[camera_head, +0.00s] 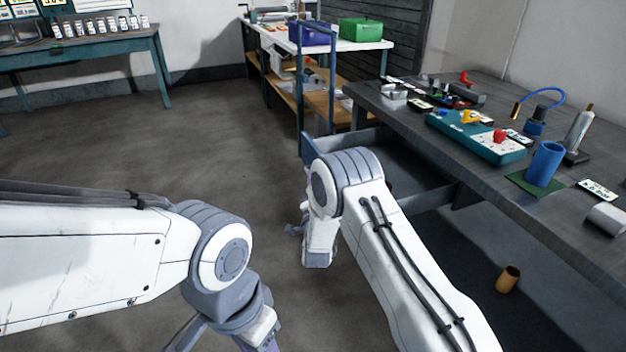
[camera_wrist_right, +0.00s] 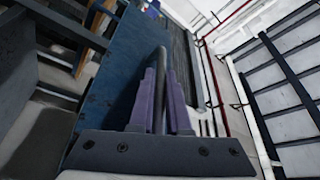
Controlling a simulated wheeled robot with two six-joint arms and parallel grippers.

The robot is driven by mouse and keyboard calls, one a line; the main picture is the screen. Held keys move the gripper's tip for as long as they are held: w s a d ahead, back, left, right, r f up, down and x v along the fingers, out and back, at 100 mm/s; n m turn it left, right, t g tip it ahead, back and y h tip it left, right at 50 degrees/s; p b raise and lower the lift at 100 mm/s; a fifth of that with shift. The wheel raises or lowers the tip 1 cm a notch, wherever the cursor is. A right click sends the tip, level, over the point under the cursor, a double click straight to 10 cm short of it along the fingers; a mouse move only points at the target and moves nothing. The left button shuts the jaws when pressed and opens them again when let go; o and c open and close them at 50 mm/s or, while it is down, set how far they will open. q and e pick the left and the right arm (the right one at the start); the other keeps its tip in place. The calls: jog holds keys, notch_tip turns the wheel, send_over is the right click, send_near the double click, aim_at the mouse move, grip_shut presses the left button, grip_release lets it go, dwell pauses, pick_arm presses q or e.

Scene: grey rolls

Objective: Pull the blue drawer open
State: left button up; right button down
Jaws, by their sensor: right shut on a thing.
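The drawer (camera_head: 415,180) sticks out from under the grey workbench, partly open, with its inside showing behind my right arm. Its blue front (camera_wrist_right: 112,88) fills the middle left of the right wrist view. My right gripper (camera_wrist_right: 163,95) has its purple fingers on either side of a dark bar handle in front of that blue panel and is shut on it. In the head view my right forearm and wrist hide the handle and most of the drawer front. My left arm is at the lower left, away from the drawer; its gripper (camera_head: 225,338) is cut off by the bottom edge.
The grey workbench (camera_head: 400,108) carries a teal box (camera_head: 470,140), a blue cup (camera_head: 545,163) and small tools. A brown cup (camera_head: 508,279) is on the floor below. A shelf table (camera_head: 345,44) with blue and green bins stands behind. The floor left of the drawer is clear.

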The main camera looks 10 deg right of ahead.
jog(key=c, duration=0.9)
grip_release()
jog(key=p+v, duration=0.1)
jog(key=v, duration=0.9)
jog(key=shift+s+f, duration=0.1)
jog(key=shift+s, duration=0.15)
jog(key=shift+a, duration=0.1)
